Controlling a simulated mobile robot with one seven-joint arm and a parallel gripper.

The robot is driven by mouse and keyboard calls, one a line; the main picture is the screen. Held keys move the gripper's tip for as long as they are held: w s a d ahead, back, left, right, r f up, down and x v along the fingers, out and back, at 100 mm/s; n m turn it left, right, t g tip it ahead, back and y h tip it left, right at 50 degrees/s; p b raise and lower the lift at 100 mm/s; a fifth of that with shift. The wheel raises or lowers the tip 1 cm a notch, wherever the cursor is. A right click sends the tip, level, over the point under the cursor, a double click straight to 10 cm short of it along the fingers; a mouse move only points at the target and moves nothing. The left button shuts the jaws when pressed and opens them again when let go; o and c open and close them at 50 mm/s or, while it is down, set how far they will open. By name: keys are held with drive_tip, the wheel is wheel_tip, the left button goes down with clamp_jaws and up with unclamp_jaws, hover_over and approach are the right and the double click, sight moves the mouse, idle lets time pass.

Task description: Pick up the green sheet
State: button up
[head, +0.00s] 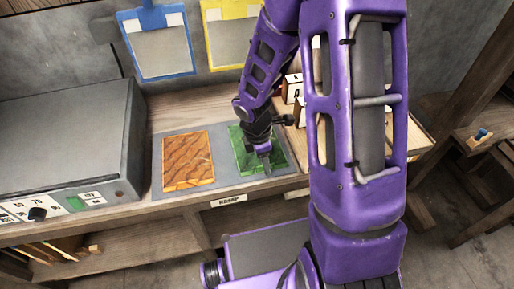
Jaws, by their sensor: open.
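The green sheet (243,160) lies on a grey mat (223,190) on the wooden bench, in the head view. It is patterned and partly hidden by my gripper. My gripper (265,165) points down over the right part of the green sheet. Its jaws are open and nothing shows held in them. Whether the fingertips touch the sheet I cannot tell.
An orange-brown sheet (188,160) lies left of the green one on the same mat. A grey box with controls (70,150) stands at the left. Blue (157,42) and yellow (232,30) frames hang behind. White blocks (293,88) stand behind my arm.

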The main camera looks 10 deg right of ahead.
drive_tip(key=shift+f, duration=0.1)
drive_tip(key=shift+c, duration=0.2)
clamp_jaws()
